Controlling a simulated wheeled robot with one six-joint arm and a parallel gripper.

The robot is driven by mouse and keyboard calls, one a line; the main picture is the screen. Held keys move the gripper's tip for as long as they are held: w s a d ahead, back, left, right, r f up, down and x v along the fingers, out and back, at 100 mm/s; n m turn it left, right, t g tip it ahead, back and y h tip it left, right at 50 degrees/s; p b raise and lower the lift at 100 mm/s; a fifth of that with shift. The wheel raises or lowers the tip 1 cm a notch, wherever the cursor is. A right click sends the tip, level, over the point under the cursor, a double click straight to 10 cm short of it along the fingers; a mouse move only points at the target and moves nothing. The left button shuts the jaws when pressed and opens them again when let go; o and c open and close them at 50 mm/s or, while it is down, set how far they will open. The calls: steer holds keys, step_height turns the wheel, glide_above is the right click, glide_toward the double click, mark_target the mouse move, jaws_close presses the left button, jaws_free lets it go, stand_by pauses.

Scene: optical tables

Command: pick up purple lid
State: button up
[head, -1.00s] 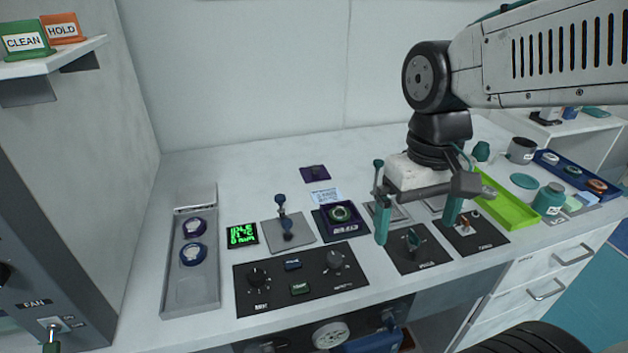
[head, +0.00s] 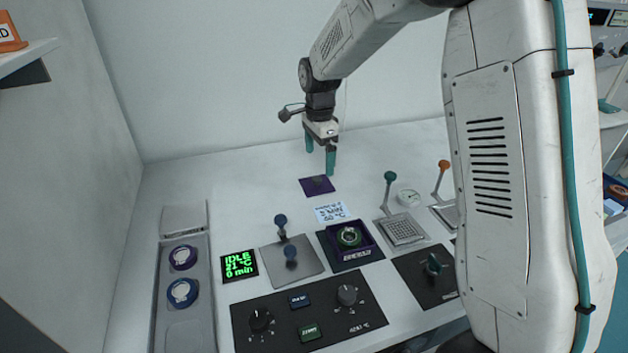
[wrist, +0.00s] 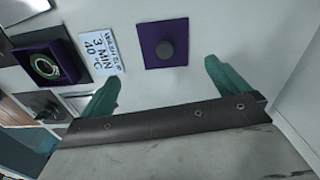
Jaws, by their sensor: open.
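The purple lid (head: 317,186) is a flat dark purple square with a round dark knob in its middle. It lies on the white bench top behind the white label card. In the wrist view the lid (wrist: 152,52) shows beyond the fingertips, roughly between them. My gripper (head: 320,163) has two teal fingers, spread apart and empty. It hangs above the bench near the back wall, over and slightly behind the lid, not touching it. The gripper (wrist: 163,84) also shows in the wrist view.
A purple square holder with a round green-rimmed part (head: 349,238) sits in front of the label card (head: 331,212). Upright levers with blue (head: 281,220), green (head: 390,177) and orange (head: 444,166) knobs stand nearby. The bench around the lid is clear; the wall is close behind.

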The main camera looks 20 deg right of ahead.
mark_target(316, 178)
steer(key=shift+a+f+m, duration=0.15)
steer(key=shift+a+m, duration=0.05)
steer(key=shift+m, duration=0.4)
steer(key=shift+w+a+f, duration=0.1)
steer(key=shift+a+f, duration=0.05)
steer(key=shift+f, duration=0.75)
steer(key=f, duration=0.5)
steer(key=shift+w+f, duration=0.3)
steer(key=shift+f, duration=0.1)
steer(key=c, duration=1)
